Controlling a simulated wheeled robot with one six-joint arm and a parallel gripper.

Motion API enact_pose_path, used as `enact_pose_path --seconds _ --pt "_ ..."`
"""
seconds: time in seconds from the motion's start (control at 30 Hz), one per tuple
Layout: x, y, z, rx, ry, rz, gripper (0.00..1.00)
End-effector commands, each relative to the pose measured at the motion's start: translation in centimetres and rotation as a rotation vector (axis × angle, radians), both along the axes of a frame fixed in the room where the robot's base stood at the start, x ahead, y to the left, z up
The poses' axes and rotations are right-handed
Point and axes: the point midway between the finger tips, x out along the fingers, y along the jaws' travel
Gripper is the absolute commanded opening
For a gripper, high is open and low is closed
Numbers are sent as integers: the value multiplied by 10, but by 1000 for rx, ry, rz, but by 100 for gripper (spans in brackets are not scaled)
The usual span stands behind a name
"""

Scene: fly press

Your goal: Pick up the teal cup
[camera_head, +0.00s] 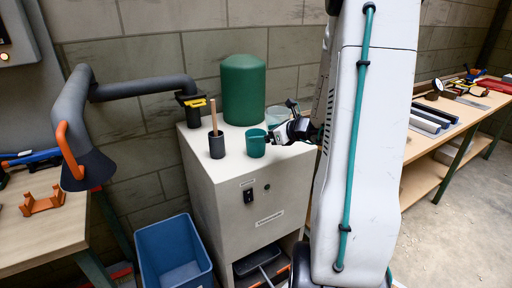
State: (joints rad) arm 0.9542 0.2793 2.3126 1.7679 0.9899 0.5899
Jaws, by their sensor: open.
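The teal cup (256,146) stands upright on the top of a pale grey cabinet (228,190), near its front edge. My gripper (271,137) reaches in from the right at about the height of the cup's rim. Its fingertips are open and very close to the cup's right side; I cannot tell whether they touch it or reach around it. The cup rests on the cabinet top. My own arm hides the right part of the cabinet.
A dark pot (216,146) with a wooden stick stands just left of the cup. A tall green domed cylinder (243,90) and a clear container (276,115) stand behind. A blue bin (174,252) is on the floor. A workbench (440,145) is at right.

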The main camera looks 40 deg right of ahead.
Motion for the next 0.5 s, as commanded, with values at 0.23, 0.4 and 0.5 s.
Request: enact_pose_path --seconds 0.23,0.4,0.5 --pt "31 8 -20 0 1 4 91" --pt "41 9 -23 -2 0 3 91" --pt "41 9 -23 -2 0 3 91"
